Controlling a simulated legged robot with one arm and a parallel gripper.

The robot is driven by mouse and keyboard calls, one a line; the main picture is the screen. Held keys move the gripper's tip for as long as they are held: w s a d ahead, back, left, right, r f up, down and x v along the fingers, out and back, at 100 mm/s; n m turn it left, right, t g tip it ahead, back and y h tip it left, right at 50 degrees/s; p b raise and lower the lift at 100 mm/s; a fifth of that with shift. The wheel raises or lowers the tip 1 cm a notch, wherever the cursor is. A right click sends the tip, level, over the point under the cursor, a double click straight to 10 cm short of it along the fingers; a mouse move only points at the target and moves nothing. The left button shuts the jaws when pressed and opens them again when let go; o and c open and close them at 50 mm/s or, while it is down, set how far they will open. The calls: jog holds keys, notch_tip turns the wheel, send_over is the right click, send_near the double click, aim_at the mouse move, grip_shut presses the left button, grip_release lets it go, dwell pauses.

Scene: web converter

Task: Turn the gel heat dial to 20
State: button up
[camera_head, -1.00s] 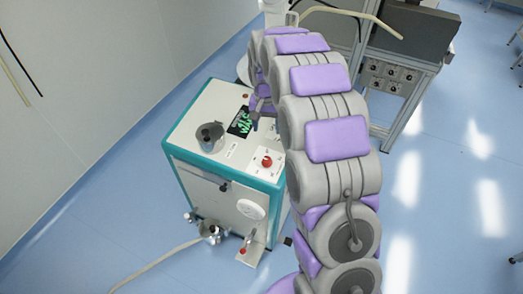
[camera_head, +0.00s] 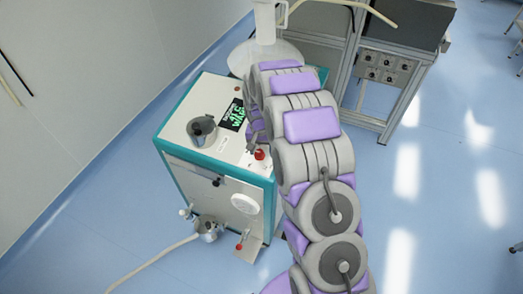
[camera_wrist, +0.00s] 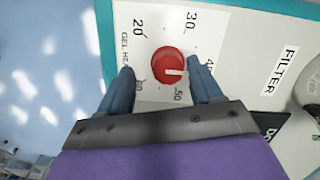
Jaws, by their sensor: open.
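The gel heat dial (camera_wrist: 170,66) is a round red knob on a white plate in the wrist view, with printed numbers around it. Its white mark points to the right, between 40 and 50. The 20 is at the dial's upper left. My gripper (camera_wrist: 164,84) is open, with one blue finger on each side below the dial; I cannot tell whether either finger touches it. In the head view a red knob (camera_head: 260,154) shows on the machine's top beside my arm. My fingers are mostly hidden there.
The white and teal machine (camera_head: 185,165) carries a grey round cap (camera_head: 202,130) and a green-lit display (camera_head: 234,115). A filter label (camera_wrist: 278,70) is right of the dial. A bench with a switch panel (camera_head: 385,68) stands behind. Floor to the right is clear.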

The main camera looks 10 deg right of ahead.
jog(key=shift+a+f, duration=0.1)
jog(key=shift+a, duration=0.8)
jog(key=shift+c, duration=0.8)
jog(key=shift+d, duration=0.6)
jog(key=c, duration=0.5)
jog(key=shift+a, duration=0.25)
jog(key=c, duration=0.4)
